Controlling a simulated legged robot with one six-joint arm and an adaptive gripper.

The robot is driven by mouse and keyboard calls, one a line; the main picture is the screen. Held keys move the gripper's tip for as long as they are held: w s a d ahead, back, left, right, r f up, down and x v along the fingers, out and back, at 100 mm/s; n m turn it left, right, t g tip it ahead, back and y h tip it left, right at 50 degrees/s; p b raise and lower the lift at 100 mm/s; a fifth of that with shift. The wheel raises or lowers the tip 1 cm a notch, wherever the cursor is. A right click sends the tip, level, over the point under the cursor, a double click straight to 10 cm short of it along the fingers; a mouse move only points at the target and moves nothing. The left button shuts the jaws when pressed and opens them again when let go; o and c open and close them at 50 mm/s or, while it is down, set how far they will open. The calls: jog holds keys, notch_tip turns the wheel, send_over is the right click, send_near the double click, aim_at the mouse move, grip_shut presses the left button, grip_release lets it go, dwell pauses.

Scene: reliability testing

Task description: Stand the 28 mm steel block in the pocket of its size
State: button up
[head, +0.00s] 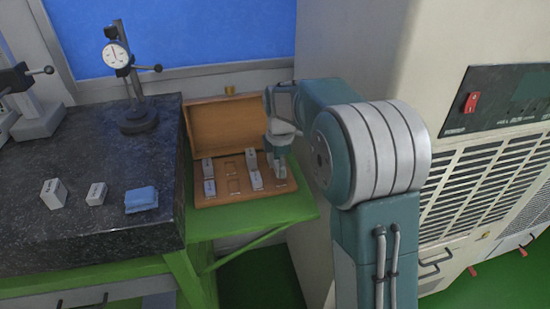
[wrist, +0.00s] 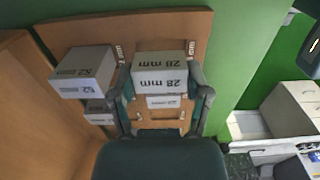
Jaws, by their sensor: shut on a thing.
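The 28 mm steel block (wrist: 160,72) is pale grey, with its size printed upside down in the wrist view. My gripper (wrist: 161,82) is shut on it, one finger at each side. The open wooden case (head: 232,196) holds the pockets. In the head view my gripper (head: 279,170) is at the right end of the case, low over its pocket rows. The held block is largely hidden there by the fingers. A small labelled face (wrist: 163,101) shows just below the held block in the wrist view. I cannot tell whether the held block touches the case floor.
Several other blocks stand in the case, including one left of my gripper (wrist: 83,70). Bare pockets (head: 233,178) show mid-case. On the granite plate (head: 90,235) are two loose blocks (head: 53,193), (head: 96,193), a blue cloth (head: 141,199) and a dial gauge stand (head: 137,120). The raised lid (head: 226,125) is behind.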

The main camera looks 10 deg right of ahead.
jog(key=shift+d+f, duration=0.3)
jog(key=shift+f, duration=0.15)
jog(key=shift+a+f, duration=0.1)
jog(key=shift+a, duration=0.75)
jog(key=shift+d, duration=0.95)
jog(key=shift+a, duration=0.6)
jog(key=shift+a+f, duration=0.1)
jog(key=shift+f, duration=0.45)
jog(key=o, duration=1.4)
